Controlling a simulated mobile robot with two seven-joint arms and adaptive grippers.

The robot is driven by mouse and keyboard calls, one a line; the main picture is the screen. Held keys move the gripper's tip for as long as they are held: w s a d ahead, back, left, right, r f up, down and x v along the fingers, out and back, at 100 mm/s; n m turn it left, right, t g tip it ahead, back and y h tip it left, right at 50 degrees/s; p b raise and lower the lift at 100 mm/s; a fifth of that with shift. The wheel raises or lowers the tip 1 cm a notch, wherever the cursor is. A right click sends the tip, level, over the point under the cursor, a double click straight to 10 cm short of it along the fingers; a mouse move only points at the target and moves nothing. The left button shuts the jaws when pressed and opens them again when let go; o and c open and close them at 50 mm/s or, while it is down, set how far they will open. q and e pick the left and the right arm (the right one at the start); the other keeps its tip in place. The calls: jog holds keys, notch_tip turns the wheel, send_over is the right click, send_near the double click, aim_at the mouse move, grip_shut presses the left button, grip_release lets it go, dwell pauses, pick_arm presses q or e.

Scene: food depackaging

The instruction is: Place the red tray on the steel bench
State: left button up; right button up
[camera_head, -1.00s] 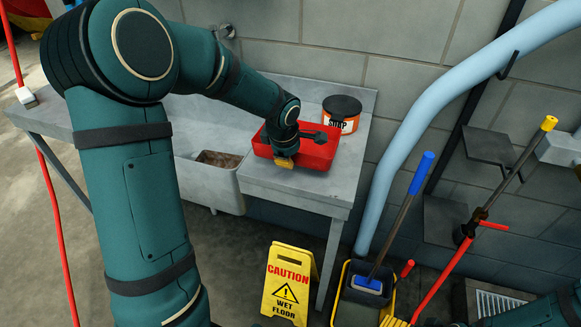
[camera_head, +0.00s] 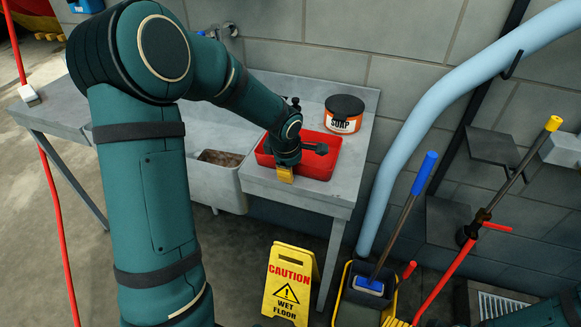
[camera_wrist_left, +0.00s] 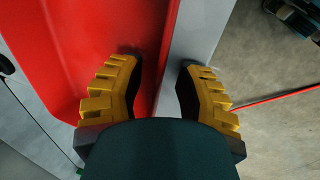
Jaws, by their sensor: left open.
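The red tray (camera_head: 320,166) sits on the right end of the steel bench (camera_head: 322,194), close to its front edge. My left gripper (camera_head: 285,173) is at the tray's front left side, with a yellow finger showing at the rim. In the left wrist view the open gripper (camera_wrist_left: 158,68) has one finger over the inside of the red tray (camera_wrist_left: 85,35) and the other outside its wall, with a gap between wall and fingers. My right gripper is out of view.
A yellow caution sign (camera_head: 290,284) and a mop bucket (camera_head: 361,300) stand on the floor in front. A light-blue pipe (camera_head: 432,105) runs along the wall at right.

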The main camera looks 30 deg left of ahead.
pick_arm(q)
jog(key=p+v, duration=0.2)
jog(key=v, duration=1)
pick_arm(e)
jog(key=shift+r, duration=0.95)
